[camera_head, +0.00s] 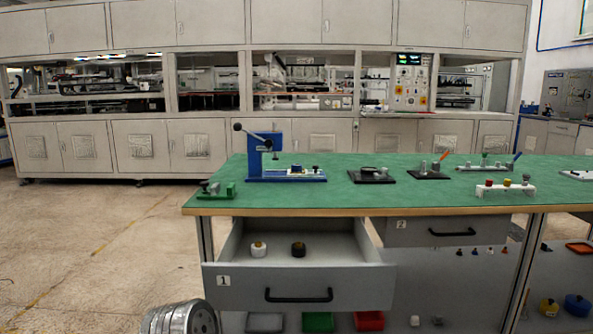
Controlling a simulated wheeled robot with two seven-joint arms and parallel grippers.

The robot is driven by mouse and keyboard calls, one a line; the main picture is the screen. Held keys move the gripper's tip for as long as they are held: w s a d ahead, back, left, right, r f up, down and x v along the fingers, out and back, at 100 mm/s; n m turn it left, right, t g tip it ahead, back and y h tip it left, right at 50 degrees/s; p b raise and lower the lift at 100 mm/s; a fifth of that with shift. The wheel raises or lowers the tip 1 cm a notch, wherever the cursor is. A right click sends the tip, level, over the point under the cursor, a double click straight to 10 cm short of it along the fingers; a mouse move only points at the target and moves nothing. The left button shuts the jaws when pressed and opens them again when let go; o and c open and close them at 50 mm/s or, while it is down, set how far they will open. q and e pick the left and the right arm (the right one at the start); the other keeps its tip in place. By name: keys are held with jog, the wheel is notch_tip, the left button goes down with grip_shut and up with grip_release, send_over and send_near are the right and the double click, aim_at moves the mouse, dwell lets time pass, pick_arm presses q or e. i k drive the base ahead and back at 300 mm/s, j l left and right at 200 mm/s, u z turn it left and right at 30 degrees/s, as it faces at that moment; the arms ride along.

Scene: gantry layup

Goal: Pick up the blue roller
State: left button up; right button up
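No object shows clearly as a blue roller. A small rounded blue object (577,305) sits low at the far right under the workbench, beside a yellow one (548,307); I cannot tell whether it is the roller. A thin blue handle (517,157) rises from a fixture at the back right of the green bench top (340,196). A blue lever press (254,160) stands upright at the left of the bench top. Neither of my grippers is in view.
Drawer 2 (405,234) looks shut. A ribbed silver cylinder (180,318) stands at bottom left. The floor (90,240) left of the bench is clear.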

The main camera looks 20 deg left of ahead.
aim_at(295, 168)
jog(key=i+j+z, duration=0.25)
jog(key=j, duration=0.5)
jog(key=j+z, duration=0.25)
jog(key=j, duration=0.5)
